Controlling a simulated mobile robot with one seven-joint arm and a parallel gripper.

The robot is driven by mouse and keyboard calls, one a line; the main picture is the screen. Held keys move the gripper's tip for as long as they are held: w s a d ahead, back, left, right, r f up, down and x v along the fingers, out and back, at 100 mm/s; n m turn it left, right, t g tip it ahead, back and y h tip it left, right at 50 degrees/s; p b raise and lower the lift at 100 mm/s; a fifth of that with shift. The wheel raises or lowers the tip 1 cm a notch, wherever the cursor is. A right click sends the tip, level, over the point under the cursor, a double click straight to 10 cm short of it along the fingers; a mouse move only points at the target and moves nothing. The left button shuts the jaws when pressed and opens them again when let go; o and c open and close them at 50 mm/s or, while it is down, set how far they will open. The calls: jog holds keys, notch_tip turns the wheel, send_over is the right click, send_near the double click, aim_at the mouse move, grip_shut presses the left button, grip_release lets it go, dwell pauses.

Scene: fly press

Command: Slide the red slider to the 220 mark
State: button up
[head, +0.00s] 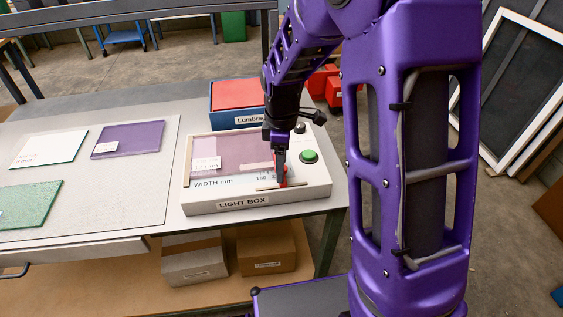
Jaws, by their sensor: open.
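The light box (258,202) stands at the right end of the grey bench. Its front edge carries a scale printed "WIDTH mm" (212,183), with a number mark partly readable near my gripper. The red slider (284,173) shows as a small red patch at the right part of the scale, mostly hidden by my gripper. My gripper (280,181) points down at the slider, its fingers open around or beside it; I cannot tell which. The 220 mark is not readable here. A thin slot or rail (282,187) runs below the scale.
A green button (309,156) and a black knob (299,128) sit on the box's right side. A red-topped blue box (236,94) stands behind. Purple (127,139), white (48,149) and green (28,204) sheets lie to the left. My purple arm covers the right.

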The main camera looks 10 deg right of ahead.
jog(key=shift+r, duration=0.1)
notch_tip(320, 180, up, 17)
jog(key=p, duration=0.1)
jog(key=shift+r+p, duration=0.15)
jog(key=shift+p, duration=0.2)
